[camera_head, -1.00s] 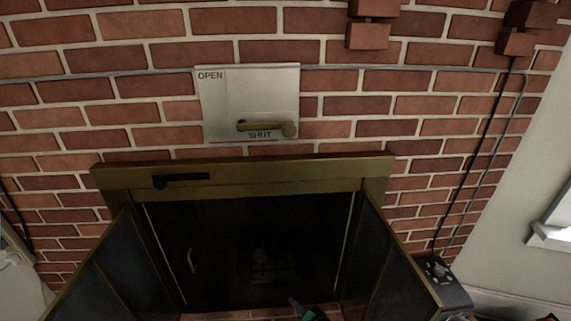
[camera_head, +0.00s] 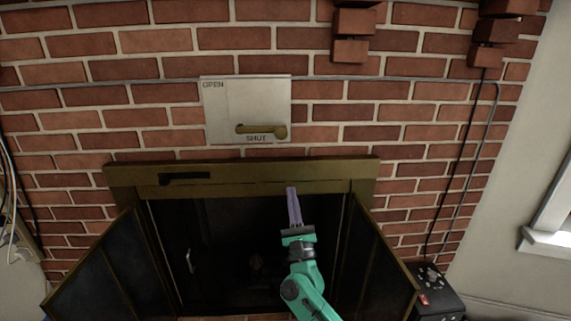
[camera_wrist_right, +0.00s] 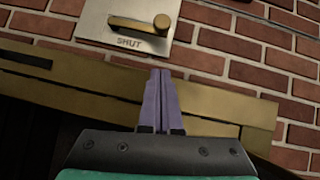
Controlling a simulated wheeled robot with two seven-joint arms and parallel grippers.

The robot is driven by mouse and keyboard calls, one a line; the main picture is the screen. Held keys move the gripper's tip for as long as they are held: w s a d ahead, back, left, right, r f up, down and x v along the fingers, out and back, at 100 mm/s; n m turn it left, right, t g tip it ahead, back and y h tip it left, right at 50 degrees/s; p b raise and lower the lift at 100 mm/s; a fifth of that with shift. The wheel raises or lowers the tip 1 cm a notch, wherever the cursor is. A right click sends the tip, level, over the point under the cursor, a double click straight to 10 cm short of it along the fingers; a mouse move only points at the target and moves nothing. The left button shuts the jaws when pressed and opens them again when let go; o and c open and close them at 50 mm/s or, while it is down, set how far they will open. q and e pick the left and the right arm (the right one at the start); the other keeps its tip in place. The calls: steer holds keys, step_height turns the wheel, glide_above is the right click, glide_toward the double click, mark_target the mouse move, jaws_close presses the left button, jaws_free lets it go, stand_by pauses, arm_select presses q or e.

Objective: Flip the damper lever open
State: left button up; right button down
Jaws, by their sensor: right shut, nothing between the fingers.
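The damper plate (camera_head: 245,97) is a pale metal panel on the brick wall, marked OPEN at its top left and SHUT at its bottom. The brass damper lever (camera_head: 258,130) lies nearly level just above the word SHUT, its round hub at the right end. The lever (camera_wrist_right: 135,24) and plate (camera_wrist_right: 97,22) also show at the top of the right wrist view. My right gripper (camera_head: 292,190) is shut and empty, its purple fingers pointing up in front of the brass fireplace frame, below the lever and apart from it. The fingers (camera_wrist_right: 159,75) show clearly in the wrist view. My left gripper is not in view.
The brass fireplace frame (camera_head: 330,170) has a black handle (camera_head: 185,179) at its left. Its glass doors (camera_head: 98,265) stand swung outward on both sides. Brick blocks (camera_head: 352,30) jut out at upper right. A black box (camera_head: 436,295) stands at lower right.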

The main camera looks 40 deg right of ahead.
steer(key=p+x, duration=0.1)
steer(key=x, duration=0.4)
steer(key=p+x, duration=0.2)
steer(key=x, duration=0.3)
steer(key=shift+s+r, duration=0.1)
steer(key=shift+r, duration=0.3)
steer(key=r+p, duration=0.1)
steer(key=r, duration=0.1)
steer(key=r+p, duration=0.1)
steer(key=shift+w+a+p, duration=0.15)
steer(key=shift+w+p, duration=0.1)
steer(key=shift+p, duration=0.1)
steer(key=shift+w+n, duration=0.1)
steer(key=shift+n, duration=0.2)
